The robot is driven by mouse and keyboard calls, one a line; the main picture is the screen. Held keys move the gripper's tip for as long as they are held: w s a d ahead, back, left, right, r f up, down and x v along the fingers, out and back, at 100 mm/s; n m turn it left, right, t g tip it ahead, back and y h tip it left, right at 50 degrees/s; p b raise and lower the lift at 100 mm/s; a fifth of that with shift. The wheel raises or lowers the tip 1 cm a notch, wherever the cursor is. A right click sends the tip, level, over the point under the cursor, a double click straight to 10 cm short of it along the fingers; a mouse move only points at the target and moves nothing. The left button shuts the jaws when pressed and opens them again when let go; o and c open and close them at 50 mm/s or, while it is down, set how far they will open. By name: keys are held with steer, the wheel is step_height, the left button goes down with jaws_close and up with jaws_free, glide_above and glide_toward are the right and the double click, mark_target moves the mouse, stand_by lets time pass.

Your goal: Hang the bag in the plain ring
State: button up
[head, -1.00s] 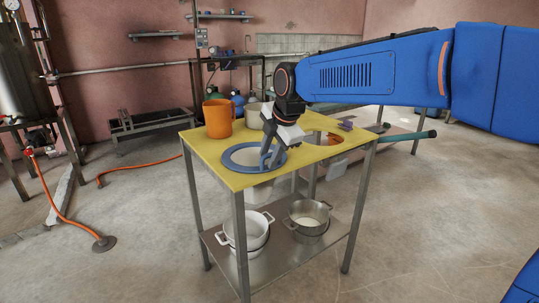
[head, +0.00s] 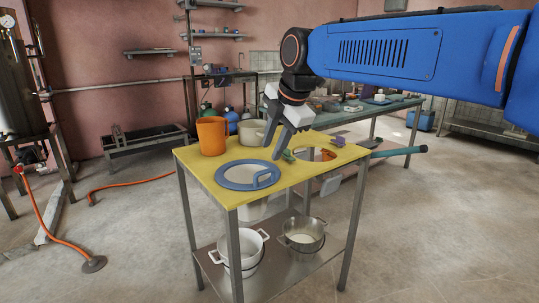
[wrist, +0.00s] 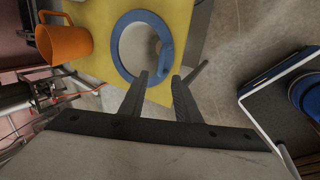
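The bag has a blue rim (head: 222,180) with an upright blue loop handle (head: 265,179) on its right side. It sits in the front-left opening of the yellow tabletop, which looks like the plain ring, with no clips around it. The rim looks flat on the top, and pale material (head: 252,210) hangs below. The rim (wrist: 121,64) also shows in the wrist view. My gripper (head: 279,157) is above the tabletop, behind and to the right of the handle. Its fingers (wrist: 159,77) are apart with nothing between them. The opening's edge is hidden under the rim.
An orange mug (head: 212,137) and a pale pot (head: 252,133) stand at the back left. White (head: 243,254) and metal (head: 302,233) pots stand on the lower shelf.

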steer(key=shift+s+d+r, duration=0.1)
steer(key=shift+s+r, duration=0.1)
steer(key=shift+r, duration=0.1)
steer(key=s+d+f+m+h, duration=0.1)
steer(key=s+d+f+m, duration=0.45)
steer(key=d, duration=0.25)
steer(key=s+d+f+m, duration=0.4)
steer(key=s+d+m, duration=0.2)
steer(key=s+d, duration=0.15)
steer(key=s+d+f+m+h, duration=0.1)
steer(key=s+d+f+m, duration=0.3)
steer(key=s+f+m, duration=0.2)
steer(key=s+d+f+m, duration=0.5)
steer(key=s+f+m, duration=0.2)
steer(key=s+f, duration=0.1)
steer(key=shift+s+d+f+h, duration=0.15)
steer(key=shift+d+f+h, duration=0.1)
steer(key=shift+h, duration=0.15)
steer(key=shift+r, duration=0.1)
